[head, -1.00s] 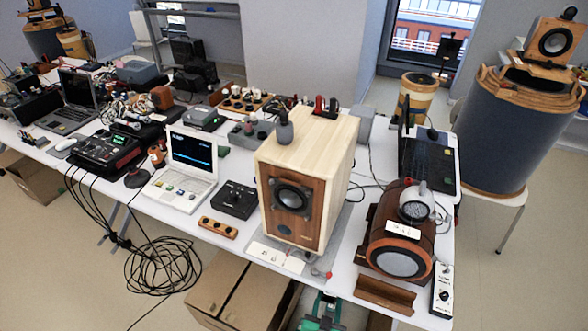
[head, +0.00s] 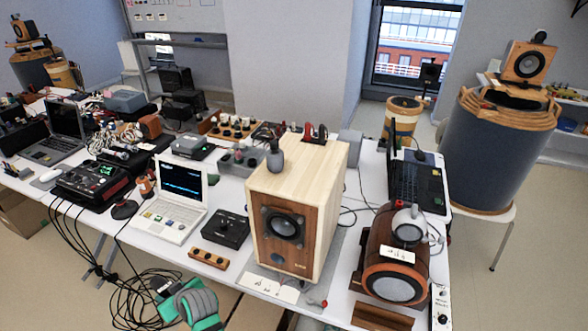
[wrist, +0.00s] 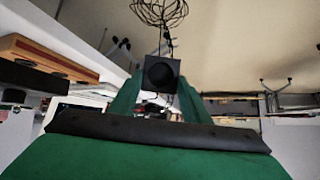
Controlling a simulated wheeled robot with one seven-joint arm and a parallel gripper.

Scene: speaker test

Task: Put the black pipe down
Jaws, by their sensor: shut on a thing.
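The black pipe (wrist: 161,75) shows end-on in the wrist view, with a dark squarish end and a round hollow. My gripper (wrist: 158,98) has its green fingers on both sides of the pipe and is shut on it. In the head view my green and grey gripper (head: 186,299) is low in the picture, in front of the table's near edge. A small dark piece at its tip there is probably the pipe, too small to tell. The white table (head: 150,229) is crowded along its length.
A large wooden speaker (head: 291,220) stands near the table's front edge. A white laptop (head: 178,200), a black box (head: 226,229) and a wooden strip (head: 208,259) are left of it. A brown round-fronted speaker (head: 392,262) is at right. Coiled black cables (head: 135,297) hang below the table edge.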

